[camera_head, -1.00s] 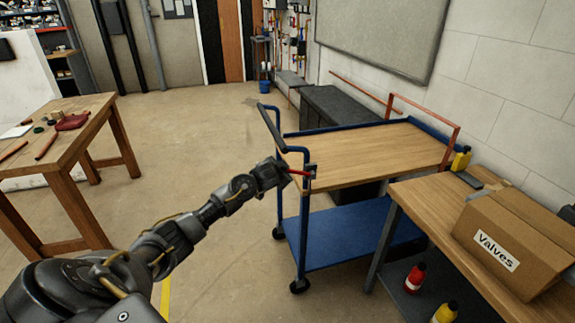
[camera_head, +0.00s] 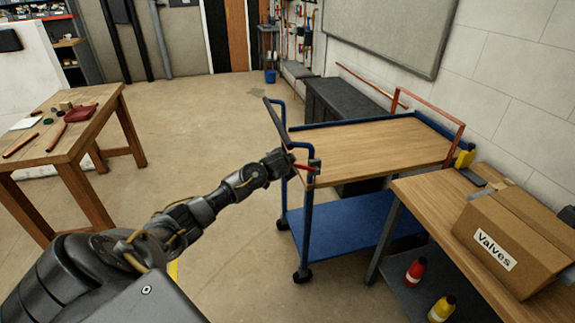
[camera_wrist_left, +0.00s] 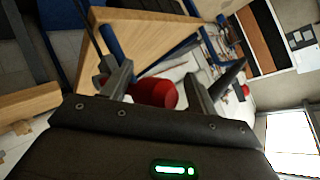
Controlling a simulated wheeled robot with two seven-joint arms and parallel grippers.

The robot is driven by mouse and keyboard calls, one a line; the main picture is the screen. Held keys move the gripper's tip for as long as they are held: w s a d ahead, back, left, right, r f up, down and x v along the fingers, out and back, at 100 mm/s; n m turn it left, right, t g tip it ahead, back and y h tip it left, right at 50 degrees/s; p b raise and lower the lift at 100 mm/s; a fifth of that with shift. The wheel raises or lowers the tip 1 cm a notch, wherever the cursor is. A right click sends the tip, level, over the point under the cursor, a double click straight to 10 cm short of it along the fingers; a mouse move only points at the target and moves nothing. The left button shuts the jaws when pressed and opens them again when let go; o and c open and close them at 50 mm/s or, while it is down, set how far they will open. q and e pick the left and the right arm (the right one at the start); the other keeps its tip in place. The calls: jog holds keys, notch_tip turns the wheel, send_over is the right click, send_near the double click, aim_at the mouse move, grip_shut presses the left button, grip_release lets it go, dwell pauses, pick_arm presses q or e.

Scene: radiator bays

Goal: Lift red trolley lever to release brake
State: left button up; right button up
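The blue trolley with a wooden top (camera_head: 365,148) stands right of centre in the head view. Its red lever (camera_head: 304,168) sits on the near-left corner post, below the dark push handle (camera_head: 275,122). My left gripper (camera_head: 288,160) is at that post, beside the lever. In the left wrist view the rounded red lever (camera_wrist_left: 155,92) lies between the two fingers of my left gripper (camera_wrist_left: 160,85). The fingers are apart, with a gap visible on the right side of the lever. The lever's far part is hidden. My right gripper is not in view.
A workbench (camera_head: 425,190) with a cardboard "Valves" box (camera_head: 505,235) stands close at the right. Red (camera_head: 415,271) and yellow (camera_head: 442,309) bottles are below it. A wooden table (camera_head: 95,115) stands at the left. The floor between table and trolley is clear.

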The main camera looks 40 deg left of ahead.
pick_arm(q)
jog(key=shift+w+d+r, duration=0.2)
jog(key=shift+d, duration=0.1)
jog(key=shift+s, duration=0.1)
jog(key=shift+s, duration=0.1)
jog(key=v, duration=1)
jog(key=shift+s+p, duration=0.3)
jog(key=shift+p, duration=0.1)
jog(key=shift+d, duration=0.1)
